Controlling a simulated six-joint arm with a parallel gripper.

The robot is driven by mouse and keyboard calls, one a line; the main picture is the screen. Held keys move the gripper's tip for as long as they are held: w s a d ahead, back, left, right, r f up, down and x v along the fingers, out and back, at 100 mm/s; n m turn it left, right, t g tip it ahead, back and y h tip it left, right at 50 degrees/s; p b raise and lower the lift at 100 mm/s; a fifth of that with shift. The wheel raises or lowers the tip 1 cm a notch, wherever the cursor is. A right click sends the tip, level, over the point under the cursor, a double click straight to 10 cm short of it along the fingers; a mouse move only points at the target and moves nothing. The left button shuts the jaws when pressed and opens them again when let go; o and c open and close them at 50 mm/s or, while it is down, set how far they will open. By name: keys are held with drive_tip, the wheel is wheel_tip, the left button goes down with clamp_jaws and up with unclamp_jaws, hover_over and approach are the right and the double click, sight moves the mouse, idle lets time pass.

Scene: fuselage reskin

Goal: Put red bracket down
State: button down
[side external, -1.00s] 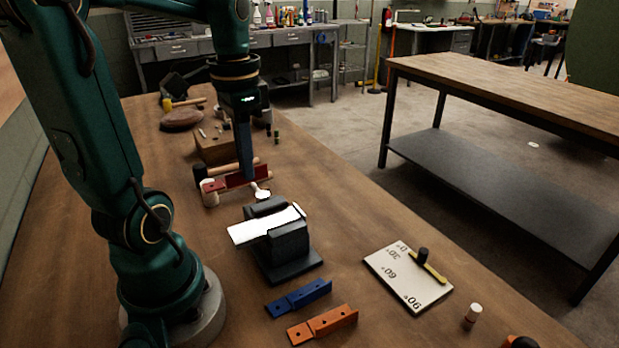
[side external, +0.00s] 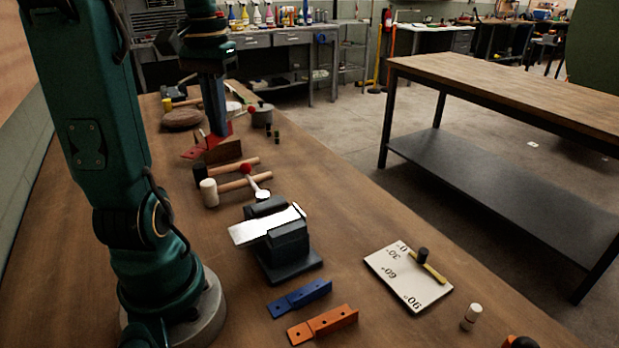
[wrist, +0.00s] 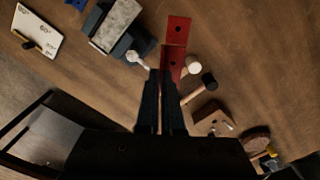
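The red bracket (side external: 192,153) is a flat two-part strip with holes. My gripper (side external: 222,132) is shut on it and holds it up near the wooden block, beyond the mallets in the side view. In the wrist view the bracket (wrist: 177,32) extends ahead of my closed fingertips (wrist: 162,75), with its nearer part at the tips. Part of the bracket is hidden by the gripper and block. I cannot tell the exact gap below it.
A vise (side external: 286,245) clamps a pale metal plate. Two mallets (side external: 208,192) lie behind it. Blue (side external: 300,297) and orange (side external: 323,324) brackets lie in front. An angle board (side external: 408,278) is at right. The wooden block (side external: 226,151) stands near the bracket.

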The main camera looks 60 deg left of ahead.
drive_tip(key=w+a+f+n, duration=0.5)
drive_tip(key=w+f+n, duration=0.3)
drive_tip(key=w+n, duration=0.3)
drive_tip(key=shift+m, duration=0.3)
drive_tip(key=w+d+f, duration=0.2)
drive_tip(key=w, duration=0.1)
drive_tip(key=w+d+f, duration=0.2)
drive_tip(key=w+d, duration=0.1)
drive_tip(key=w+d+f, duration=0.2)
drive_tip(key=w+f, duration=0.1)
drive_tip(key=shift+w+d+f, duration=0.1)
drive_tip(key=shift+w+d, duration=0.1)
drive_tip(key=shift+w, duration=0.05)
drive_tip(key=shift+w+d+f, duration=0.1)
drive_tip(key=shift+f, duration=1.95)
drive_tip(key=shift+f, duration=0.1)
drive_tip(key=c, duration=1.1)
unclamp_jaws()
drive_tip(key=shift+o, duration=0.2)
